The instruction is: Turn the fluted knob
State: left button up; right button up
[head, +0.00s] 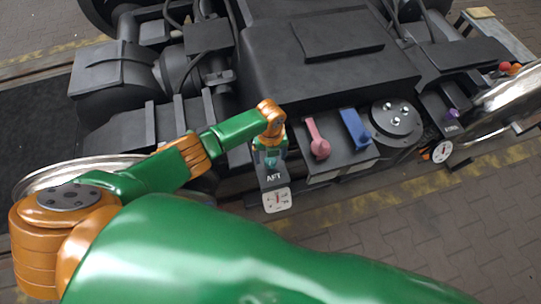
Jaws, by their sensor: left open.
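My left gripper (270,159) points down over the box marked AFT (272,179), at the near side of the bogie. Its jaws are open. A small teal knob (271,162) shows at the fingertips, on top of that box. The fingers partly hide it, and I cannot tell whether they touch it or whether it is fluted. A purple knob (453,113) sits on a similar labelled box further right, apart from the gripper; its fluting is too small to make out. My right gripper is not in view.
A white dial (277,200) fronts the AFT box; another dial (442,151) is at right. A pink lever (318,141) and a blue lever (355,129) stand right of the gripper, then a round bolted cover (396,118). Paved floor (430,215) lies clear in front.

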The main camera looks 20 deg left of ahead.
aim_at(270, 160)
pick_arm(q)
notch_tip(270, 160, up, 6)
jog(key=shift+f+p, duration=0.1)
jog(key=shift+p, duration=0.65)
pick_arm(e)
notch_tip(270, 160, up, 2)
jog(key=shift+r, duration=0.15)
